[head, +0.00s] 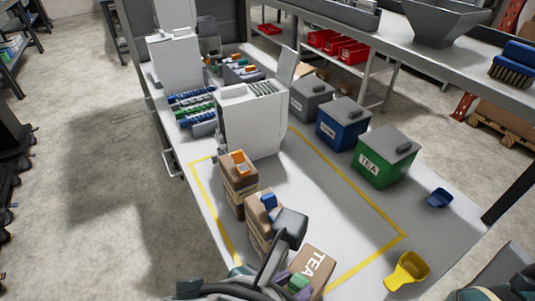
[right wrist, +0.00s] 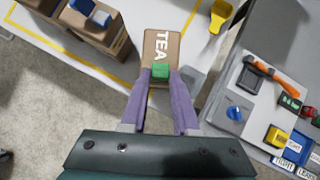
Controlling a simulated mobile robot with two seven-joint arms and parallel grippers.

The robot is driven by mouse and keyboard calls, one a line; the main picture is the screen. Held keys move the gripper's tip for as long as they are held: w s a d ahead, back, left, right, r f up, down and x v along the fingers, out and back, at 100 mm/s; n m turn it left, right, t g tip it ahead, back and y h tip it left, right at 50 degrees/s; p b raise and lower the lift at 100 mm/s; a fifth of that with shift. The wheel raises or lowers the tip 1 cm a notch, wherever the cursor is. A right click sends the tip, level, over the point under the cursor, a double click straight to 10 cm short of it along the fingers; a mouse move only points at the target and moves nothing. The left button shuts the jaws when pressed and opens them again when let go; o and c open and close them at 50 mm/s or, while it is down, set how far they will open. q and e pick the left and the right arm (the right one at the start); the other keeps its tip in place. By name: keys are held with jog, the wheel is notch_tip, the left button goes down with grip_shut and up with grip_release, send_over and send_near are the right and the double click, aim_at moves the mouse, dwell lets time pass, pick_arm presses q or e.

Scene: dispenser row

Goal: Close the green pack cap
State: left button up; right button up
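The green pack is a brown box marked TEA (head: 314,264) at the front of the table. It also shows in the right wrist view (right wrist: 162,42). Its green cap (right wrist: 161,71) sits at the pack's near end and shows small in the head view (head: 298,282). Whether the cap is fully down cannot be told. My right gripper (right wrist: 161,77) has its purple fingertips on either side of the cap, very close to it. Whether they touch it cannot be told. In the head view my arm partly hides the gripper. My left gripper is not in view.
A brown pack with a blue cap (head: 258,212) and one with an orange cap (head: 238,176) stand left of the TEA pack. A yellow scoop (head: 408,270) lies to the right. Behind are a green TEA bin (head: 385,158) and a white dispenser (head: 252,122). The taped table middle is clear.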

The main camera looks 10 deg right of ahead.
jog(key=o, duration=0.5)
jog(key=shift+c, duration=0.2)
jog(key=v, duration=1)
jog(key=shift+p, duration=0.3)
jog(key=shift+d+f, duration=0.1)
